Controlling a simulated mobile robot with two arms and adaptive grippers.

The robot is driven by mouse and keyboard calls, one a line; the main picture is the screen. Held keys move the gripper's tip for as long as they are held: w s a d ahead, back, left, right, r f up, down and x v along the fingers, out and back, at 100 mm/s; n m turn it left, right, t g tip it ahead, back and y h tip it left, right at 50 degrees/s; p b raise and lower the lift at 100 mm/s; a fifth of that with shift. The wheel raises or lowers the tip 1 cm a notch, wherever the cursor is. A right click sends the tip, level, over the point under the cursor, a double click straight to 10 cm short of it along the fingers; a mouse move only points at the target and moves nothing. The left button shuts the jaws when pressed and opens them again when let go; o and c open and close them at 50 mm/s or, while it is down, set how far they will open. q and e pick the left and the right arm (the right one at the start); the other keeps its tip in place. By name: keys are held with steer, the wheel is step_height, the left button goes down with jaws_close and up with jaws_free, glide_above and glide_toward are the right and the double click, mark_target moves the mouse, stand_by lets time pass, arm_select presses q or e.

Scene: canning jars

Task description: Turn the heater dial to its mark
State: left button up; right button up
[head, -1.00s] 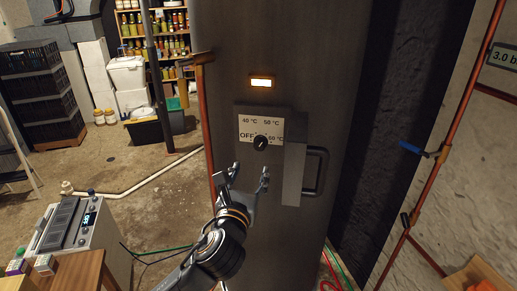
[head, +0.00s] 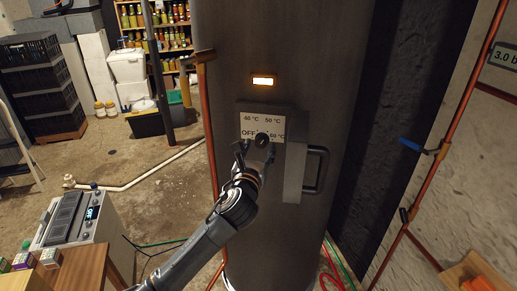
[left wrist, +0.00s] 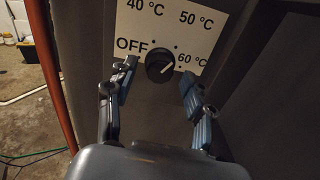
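The heater dial (head: 262,140) is a round black knob with a light pointer line. It sits low on a pale label plate (head: 247,127) marked OFF, 40, 50 and 60 °C, on the front of a tall dark cylinder. In the left wrist view the dial (left wrist: 159,65) has its pointer line aimed up and right, roughly toward 60 °C. My left gripper (head: 257,149) is open at the dial. In the left wrist view its fingers (left wrist: 158,80) stand on both sides of the dial, with gaps visible. My right gripper is out of view.
A grey handle (head: 318,170) sticks out right of the dial. A copper pipe (head: 209,130) runs along the cylinder's left edge. A grey machine (head: 72,219) stands at lower left. Open floor lies between.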

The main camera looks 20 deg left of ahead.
arm_select(q)
jaws_close()
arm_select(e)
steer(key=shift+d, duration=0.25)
